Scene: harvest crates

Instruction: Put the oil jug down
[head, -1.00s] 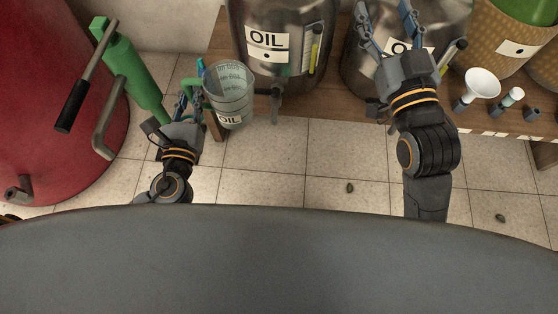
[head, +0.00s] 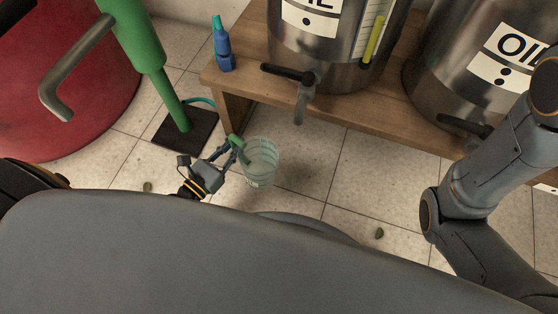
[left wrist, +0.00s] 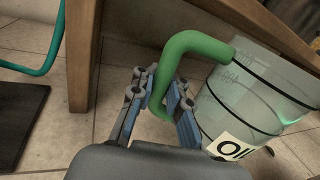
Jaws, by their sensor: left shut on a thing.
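The oil jug (head: 262,160) is a clear, ringed jug with a green handle, low near the tiled floor in front of the bench in the head view. My left gripper (head: 232,148) is shut on its green handle, at the jug's left side. In the left wrist view the jug (left wrist: 235,105) stands at the right, somewhat tilted in the picture, with its OIL label partly showing. The gripper's fingers (left wrist: 160,105) close around the handle there. I cannot tell whether the jug's base touches the floor. My right arm shows at the right of the head view, but its gripper is out of frame.
A wooden bench (head: 232,82) holds steel oil tanks (head: 335,60) with taps and a blue bottle (head: 222,50). A green pump (head: 140,40) on a dark base plate (head: 186,134) and a red tank (head: 60,90) stand left.

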